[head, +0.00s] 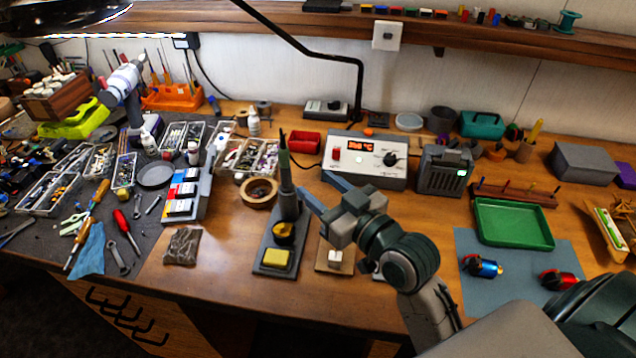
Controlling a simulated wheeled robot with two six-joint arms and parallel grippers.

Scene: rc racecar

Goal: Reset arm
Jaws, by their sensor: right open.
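My right arm comes in from the lower right. My right gripper (320,189) is open, with its two blue-grey fingers pointing to the upper left and nothing between them. In the picture the fingers lie just right of the upright soldering iron holder (288,205) and below the soldering station (365,160). Whether they touch the holder cannot be told. My left gripper is not in view.
The holder's base bears a yellow sponge (276,258). A tape roll (259,193) lies left of it. A green tray (512,224), a blue motor (482,266) and a red motor (558,280) are at the right. Tools and parts trays crowd the left; the front middle wood is fairly clear.

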